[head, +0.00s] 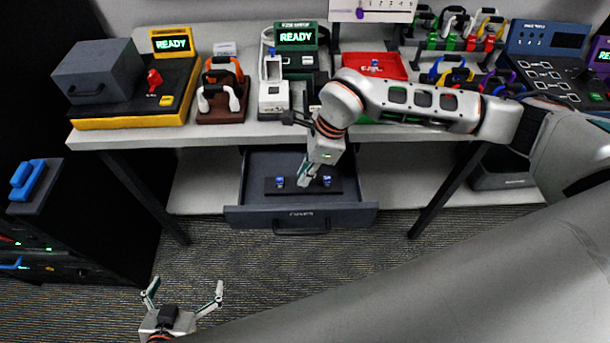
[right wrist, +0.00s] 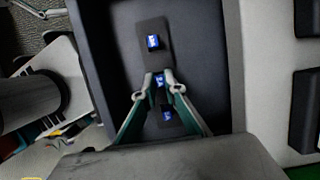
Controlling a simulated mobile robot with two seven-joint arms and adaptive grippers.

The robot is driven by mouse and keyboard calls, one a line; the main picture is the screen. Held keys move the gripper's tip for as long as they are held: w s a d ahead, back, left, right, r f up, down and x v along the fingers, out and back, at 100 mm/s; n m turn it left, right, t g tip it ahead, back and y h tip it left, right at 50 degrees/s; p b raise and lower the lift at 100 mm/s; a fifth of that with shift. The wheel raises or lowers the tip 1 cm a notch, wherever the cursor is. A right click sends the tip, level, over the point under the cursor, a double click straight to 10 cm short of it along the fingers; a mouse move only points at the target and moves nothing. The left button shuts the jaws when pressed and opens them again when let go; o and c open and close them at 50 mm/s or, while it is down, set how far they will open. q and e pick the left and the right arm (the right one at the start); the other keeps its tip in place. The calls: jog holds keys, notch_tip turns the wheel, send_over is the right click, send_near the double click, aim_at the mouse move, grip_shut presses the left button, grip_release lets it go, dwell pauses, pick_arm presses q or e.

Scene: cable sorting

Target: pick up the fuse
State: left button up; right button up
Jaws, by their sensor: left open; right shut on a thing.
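The open drawer (head: 255,165) under the table holds a dark strip (head: 340,186) with small blue fuses. One fuse (head: 280,182) is on the left and another fuse (head: 327,181) on the right. My right gripper (head: 303,180) reaches down into the drawer between them. In the right wrist view its fingertips (right wrist: 160,78) are shut on the middle fuse (right wrist: 159,84). One fuse (right wrist: 152,41) stands beyond it, another (right wrist: 167,115) nearer, between the finger bases. Whether the held fuse is clear of the strip cannot be told. My left gripper (head: 182,297) is open and empty above the floor.
The drawer front (head: 300,217) has a handle and stands out over the carpet. The tabletop above holds devices, a red tray (head: 372,64) and coloured cables. A dark cabinet (head: 90,200) stands at the left. The floor before the drawer is clear.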

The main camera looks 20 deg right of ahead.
notch_tip(320, 180, up, 22)
jog(key=p, duration=0.1)
dwell(0.6)
jog(key=shift+r, duration=0.1)
